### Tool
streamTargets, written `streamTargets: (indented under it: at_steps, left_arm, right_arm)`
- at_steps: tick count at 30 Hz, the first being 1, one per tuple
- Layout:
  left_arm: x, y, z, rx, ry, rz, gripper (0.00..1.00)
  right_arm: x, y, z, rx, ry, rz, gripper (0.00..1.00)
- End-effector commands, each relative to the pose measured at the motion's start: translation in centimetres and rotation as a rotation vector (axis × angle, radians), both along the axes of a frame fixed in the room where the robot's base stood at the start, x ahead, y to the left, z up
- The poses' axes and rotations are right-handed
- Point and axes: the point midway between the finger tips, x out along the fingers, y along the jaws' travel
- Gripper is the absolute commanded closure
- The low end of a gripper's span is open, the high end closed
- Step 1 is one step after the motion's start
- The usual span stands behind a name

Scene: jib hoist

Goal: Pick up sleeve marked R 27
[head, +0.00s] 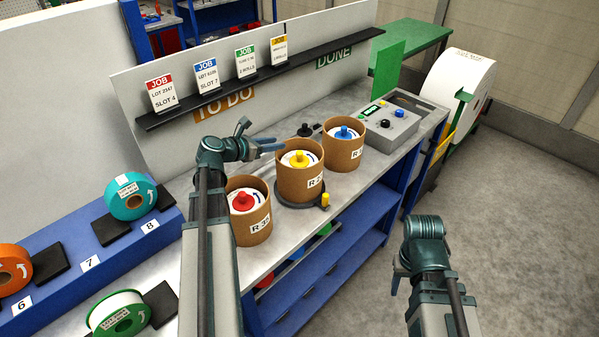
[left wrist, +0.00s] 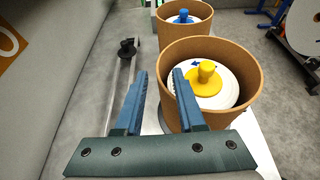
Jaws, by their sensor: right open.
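The cardboard sleeve with the yellow-knobbed core (head: 299,186) stands upright on a dark round base on the bench. Its label reads R 2 with the last digit unclear, so I cannot confirm 27. In the left wrist view this sleeve (left wrist: 247,98) is at right. My left gripper (head: 276,146) is open and empty at the sleeve's back-left rim. In the wrist view the left gripper's (left wrist: 159,74) right finger overlaps the sleeve's rim and its left finger is outside; contact is unclear. My right gripper (head: 398,277) is open, away from the bench at lower right.
A red-knobbed sleeve (head: 250,222), apparently R 26, stands close at left. A blue-knobbed sleeve (head: 344,152) stands at right, before a grey control box (head: 389,126). A job-card shelf (head: 225,88) runs behind. Tape rolls sit on a blue rack (head: 70,268) at left.

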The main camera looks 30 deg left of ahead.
Motion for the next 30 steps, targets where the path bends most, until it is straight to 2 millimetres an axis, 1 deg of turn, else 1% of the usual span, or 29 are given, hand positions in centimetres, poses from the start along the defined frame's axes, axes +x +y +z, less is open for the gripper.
streamTargets:
  at_steps: [1,3,7,9,15,17,21,22,30]
  left_arm:
    - [0.8,-0.1,-0.8,0.000,0.000,-0.002,0.61]
    - [1.7,-0.3,-1.4,0.001,0.001,-0.004,0.61]
    - [3.2,-0.8,-1.9,0.000,0.001,-0.003,0.61]
    - [3.5,-1.0,-2.0,0.000,0.001,-0.002,0.61]
    - [3.5,-1.0,-1.8,0.000,0.000,-0.001,0.61]
    - [3.5,-1.0,-1.8,0.000,0.000,-0.001,0.72]
    - [3.5,-1.0,-1.8,0.000,0.000,-0.001,0.97]
    - [3.5,-1.0,-1.8,0.000,0.000,-0.001,1.00]
    - [3.4,-1.0,-1.8,0.000,0.000,-0.001,1.00]
  right_arm:
    - [0.0,0.0,-0.8,0.000,0.000,0.000,0.50]
    - [0.0,0.0,-1.4,0.000,0.000,0.000,0.50]
    - [0.0,0.0,-1.9,0.000,0.000,0.000,0.50]
    - [0.0,0.0,-2.0,0.000,0.000,0.000,0.50]
    - [0.0,0.0,-1.8,0.000,0.000,0.000,0.50]
    - [0.0,0.0,-1.8,0.000,0.000,0.000,0.50]
    - [0.0,0.0,-1.8,0.000,0.000,0.000,0.50]
    - [0.0,0.0,-1.8,0.000,0.000,0.000,0.50]
    - [0.0,0.0,-1.8,0.000,0.000,0.000,0.50]
